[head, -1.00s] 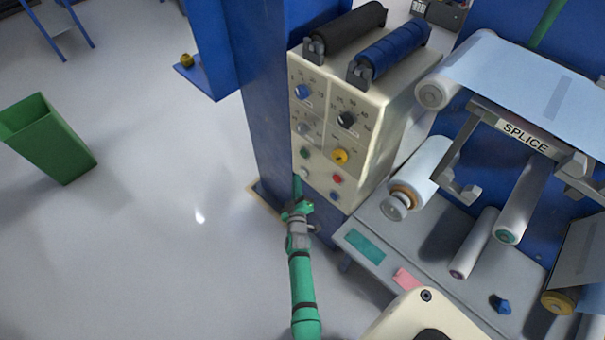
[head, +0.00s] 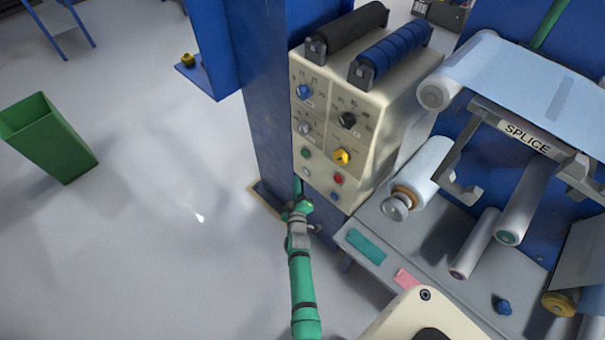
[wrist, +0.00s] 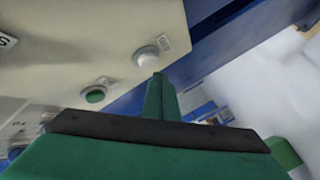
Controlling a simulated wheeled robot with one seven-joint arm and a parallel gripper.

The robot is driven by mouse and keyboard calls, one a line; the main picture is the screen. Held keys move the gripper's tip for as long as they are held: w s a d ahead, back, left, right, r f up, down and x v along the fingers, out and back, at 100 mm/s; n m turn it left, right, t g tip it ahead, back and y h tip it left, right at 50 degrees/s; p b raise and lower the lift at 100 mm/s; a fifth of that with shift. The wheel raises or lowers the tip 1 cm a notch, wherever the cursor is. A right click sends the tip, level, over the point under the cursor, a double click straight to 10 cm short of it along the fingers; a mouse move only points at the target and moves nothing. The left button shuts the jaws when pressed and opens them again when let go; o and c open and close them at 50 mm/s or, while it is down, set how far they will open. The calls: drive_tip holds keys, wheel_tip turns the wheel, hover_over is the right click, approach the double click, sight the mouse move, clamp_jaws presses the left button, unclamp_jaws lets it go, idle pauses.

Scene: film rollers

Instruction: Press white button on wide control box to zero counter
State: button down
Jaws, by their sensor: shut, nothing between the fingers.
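The wide cream control box (head: 322,150) is fixed to a blue column and carries knobs and small buttons on its front. The white button (wrist: 146,57) shows clearly in the wrist view, just beyond my fingertips; in the head view it is a pale spot (head: 306,172) low on the left of the box front. A green button (wrist: 95,95) sits beside it. My green gripper (head: 298,184) is shut and empty, its tip close below the white button. In the wrist view my gripper (wrist: 158,78) points at the button's lower edge; I cannot tell whether they touch.
A red button (head: 338,180), a blue button (head: 334,196) and a yellow knob (head: 341,156) are on the same box front. The splice table (head: 375,234) with rollers stands to the right. A green bin (head: 48,138) stands at left; the floor between is clear.

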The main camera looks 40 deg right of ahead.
drive_tip(key=shift+s+d, duration=0.25)
drive_tip(key=shift+a, duration=0.1)
idle(0.3)
drive_tip(key=shift+w, duration=0.1)
drive_tip(key=shift+w+d, duration=0.15)
drive_tip(key=shift+d, duration=0.25)
drive_tip(key=shift+d, duration=0.1)
idle(0.4)
